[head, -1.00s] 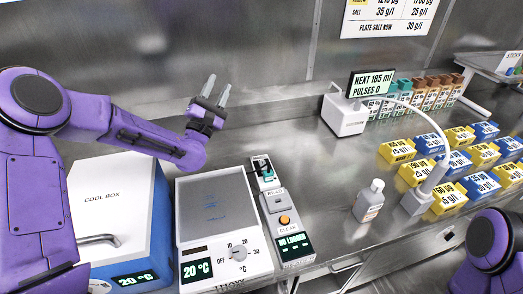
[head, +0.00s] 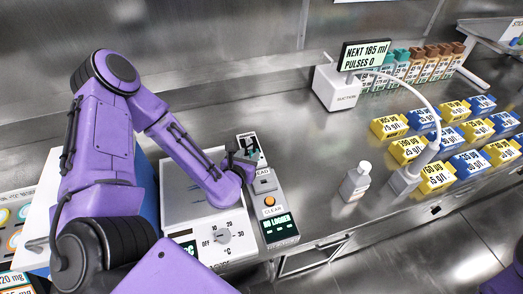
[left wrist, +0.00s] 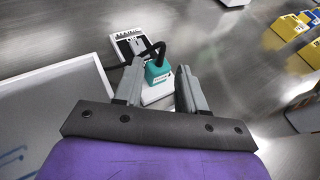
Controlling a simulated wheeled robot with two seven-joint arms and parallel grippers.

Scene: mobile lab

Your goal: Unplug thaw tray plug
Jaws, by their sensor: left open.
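The thaw tray (head: 180,195) is a white unit with a dial and a pale plate, partly hidden by my left arm. A teal plug (left wrist: 157,72) with a black lead shows in the left wrist view, over a white block. My left gripper (left wrist: 158,88) is open, one finger on each side of the plug in that view; I cannot tell whether they touch it. In the head view the left gripper (head: 242,155) is pitched down at the back of the narrow panel, and the plug is mostly hidden there. My right gripper is out of view.
The narrow panel (head: 264,187) beside the tray has a CLEAR button and a small display (head: 279,226). A white bottle (head: 356,182), a suction unit (head: 337,88) and yellow and blue boxes (head: 437,177) stand to the right. The bench between panel and bottle is clear.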

